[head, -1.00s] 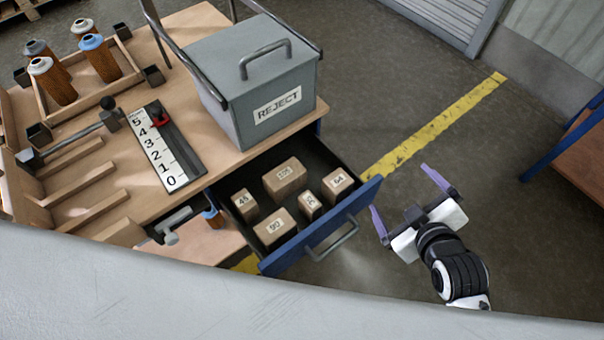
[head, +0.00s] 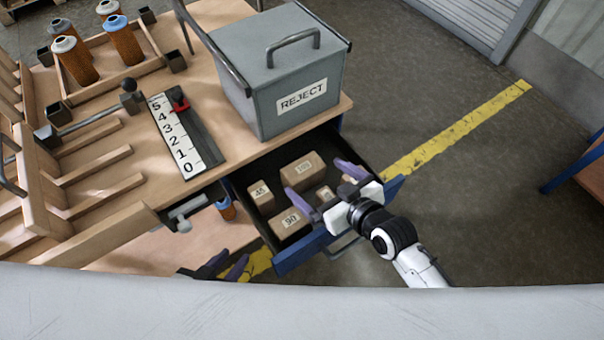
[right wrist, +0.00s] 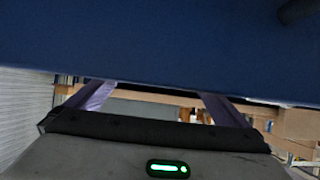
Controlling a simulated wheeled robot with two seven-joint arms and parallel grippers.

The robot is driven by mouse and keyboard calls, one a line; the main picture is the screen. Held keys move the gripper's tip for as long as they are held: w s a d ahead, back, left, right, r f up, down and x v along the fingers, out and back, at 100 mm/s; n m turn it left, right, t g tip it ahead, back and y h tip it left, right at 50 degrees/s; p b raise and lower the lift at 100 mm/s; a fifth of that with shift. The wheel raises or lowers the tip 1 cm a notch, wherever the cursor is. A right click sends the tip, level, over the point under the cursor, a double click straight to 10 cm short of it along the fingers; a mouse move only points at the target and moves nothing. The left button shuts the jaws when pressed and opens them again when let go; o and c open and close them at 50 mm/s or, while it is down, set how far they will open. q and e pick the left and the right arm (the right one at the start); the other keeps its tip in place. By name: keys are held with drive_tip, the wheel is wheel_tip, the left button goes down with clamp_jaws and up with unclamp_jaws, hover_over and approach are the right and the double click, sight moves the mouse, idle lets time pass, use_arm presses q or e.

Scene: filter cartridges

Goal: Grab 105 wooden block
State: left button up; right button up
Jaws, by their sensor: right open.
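The 105 wooden block (head: 304,168) is the large tan block at the back of the open drawer in the head view, its label partly readable. My right gripper (head: 312,176) is open and empty over the drawer, coming from the front right. One purple finger is near the block's front left, the other near its right side. I cannot tell its height above the block. In the right wrist view both fingers (right wrist: 155,95) are spread, and no block shows. My left gripper (head: 237,253) shows only as purple fingers at the bottom edge of the head view; its opening is unclear.
Blocks 45 (head: 260,196) and 90 (head: 290,224) lie beside it; another small block (head: 325,193) is partly hidden by my right gripper. The blue drawer front (head: 300,252) rises close under my right gripper. The grey REJECT bin (head: 290,85) stands behind the drawer.

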sight(304, 167)
drive_tip(key=x, duration=0.5)
drive_tip(key=shift+w+d+b, duration=0.1)
drive_tip(key=shift+b, duration=0.25)
drive_tip(key=shift+c, duration=0.4)
drive_tip(key=c, duration=1.1)
